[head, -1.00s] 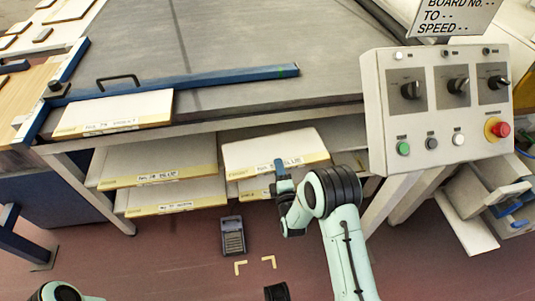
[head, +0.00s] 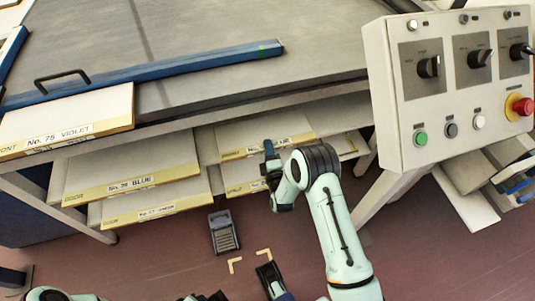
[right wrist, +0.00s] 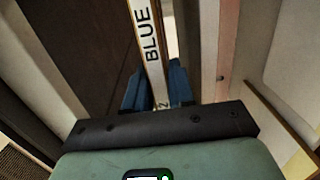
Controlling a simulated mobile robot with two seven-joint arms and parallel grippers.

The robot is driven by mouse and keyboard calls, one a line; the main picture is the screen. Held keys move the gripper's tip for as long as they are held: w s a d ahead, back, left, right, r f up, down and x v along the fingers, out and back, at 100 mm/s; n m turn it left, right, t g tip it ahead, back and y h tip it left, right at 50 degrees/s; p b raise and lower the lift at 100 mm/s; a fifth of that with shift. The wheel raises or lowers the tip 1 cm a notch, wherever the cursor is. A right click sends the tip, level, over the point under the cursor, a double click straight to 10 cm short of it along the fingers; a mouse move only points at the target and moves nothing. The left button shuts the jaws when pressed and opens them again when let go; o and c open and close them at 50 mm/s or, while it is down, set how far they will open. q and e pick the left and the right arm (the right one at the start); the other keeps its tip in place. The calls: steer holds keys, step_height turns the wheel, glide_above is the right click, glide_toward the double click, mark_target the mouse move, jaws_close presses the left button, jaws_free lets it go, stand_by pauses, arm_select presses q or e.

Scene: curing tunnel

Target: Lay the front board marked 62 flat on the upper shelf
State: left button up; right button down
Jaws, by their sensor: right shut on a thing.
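My right gripper (head: 270,158) is shut on the front edge of a pale board (head: 262,128) with a yellow edge strip, below the right part of the worktop. The gripper covers part of its label. In the right wrist view, the same board's label strip (right wrist: 151,48) reads BLUE, with a 2 at the finger end; the rest of the number is hidden. The board looks about level at upper-shelf height, above a lower board (head: 232,180). I cannot tell whether it touches the shelf. Dark parts (head: 268,280) at the bottom may be my left gripper; its jaws are unclear.
An upper left board (head: 125,168) and a lower left board (head: 165,200) lie alongside. A No. 75 VIOLET board (head: 75,115) lies on the worktop (head: 200,50). The control box (head: 445,100) stands close on the right. A dark device (head: 223,232) sits on the floor.

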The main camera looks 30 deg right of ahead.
arm_select(q)
steer(key=shift+w+a+f+t+b, duration=0.2)
steer(key=shift+w+f+b, duration=0.1)
steer(key=shift+w, duration=0.15)
steer(key=shift+w+a+f+t+b, duration=0.1)
steer(key=shift+w+a+f+b, duration=0.15)
steer(key=shift+w, duration=0.2)
arm_select(e)
step_height(320, 180, down, 3)
steer(key=shift+f, duration=0.2)
arm_select(q)
steer(key=shift+f, duration=0.15)
arm_select(e)
steer(key=shift+f, duration=0.15)
steer(key=c, duration=1)
jaws_free()
steer(key=shift+o, duration=0.2)
